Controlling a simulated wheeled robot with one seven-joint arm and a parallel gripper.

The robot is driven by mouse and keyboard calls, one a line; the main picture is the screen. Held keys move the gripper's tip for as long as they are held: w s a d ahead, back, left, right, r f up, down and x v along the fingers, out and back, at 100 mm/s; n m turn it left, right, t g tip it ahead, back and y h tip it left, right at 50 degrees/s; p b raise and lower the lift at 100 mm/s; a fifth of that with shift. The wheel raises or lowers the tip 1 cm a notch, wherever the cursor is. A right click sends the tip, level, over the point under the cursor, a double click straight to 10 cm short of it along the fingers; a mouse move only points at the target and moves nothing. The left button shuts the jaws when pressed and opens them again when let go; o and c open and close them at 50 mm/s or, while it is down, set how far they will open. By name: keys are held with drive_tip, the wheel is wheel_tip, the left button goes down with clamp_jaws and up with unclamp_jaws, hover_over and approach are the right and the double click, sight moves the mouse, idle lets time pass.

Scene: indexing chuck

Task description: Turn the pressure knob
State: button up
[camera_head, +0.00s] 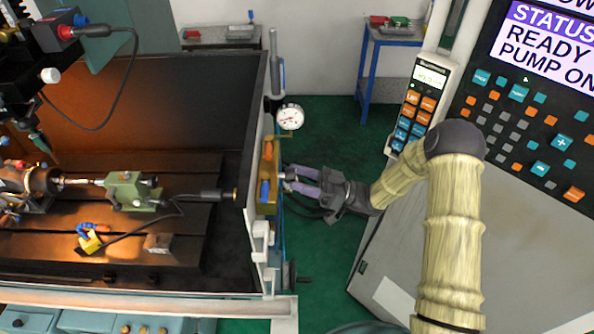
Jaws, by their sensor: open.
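My gripper (288,180) reaches left from the arm to the outer side of the machine's right wall. Its two purple fingers are apart, with their tips at a brass-coloured block (268,205) that carries a blue part (265,191) and an orange part (268,151). A small pale part shows at the fingertips; I cannot tell whether it is the pressure knob or whether the fingers touch it. A round white pressure gauge (291,117) sits above the gripper on the same wall.
The control panel (543,110) and a hand pendant (418,103) stand at the right, close to my arm. Inside the machine at the left are a green fixture (130,191) and a table bed (190,245). Green floor (325,140) is clear behind the gripper.

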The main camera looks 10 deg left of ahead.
drive_tip(key=shift+s+a+r, duration=0.1)
drive_tip(key=shift+a+r, duration=0.1)
drive_tip(key=shift+a, duration=0.3)
drive_tip(key=shift+c, duration=0.3)
drive_tip(key=c, duration=0.9)
drive_tip(key=shift+c, duration=0.2)
drive_tip(key=shift+r+m+t, duration=0.1)
drive_tip(key=shift+m+t, duration=0.2)
drive_tip(key=shift+m, duration=0.2)
drive_tip(key=shift+s+r+m+t+h+p, duration=0.1)
drive_tip(key=shift+m+t+h+p, duration=0.8)
drive_tip(key=shift+m+p, duration=1.75)
drive_tip(key=shift+s+r+m+t+h+p, duration=0.15)
drive_tip(key=shift+m+t+h+p, duration=0.75)
drive_tip(key=shift+m, duration=3.4)
drive_tip(key=shift+r+m+t+h+p, duration=0.1)
drive_tip(key=shift+m+t+h+p, duration=0.75)
drive_tip(key=shift+m+p, duration=1.85)
drive_tip(key=shift+m+b, duration=0.8)
drive_tip(key=shift+m, duration=0.05)
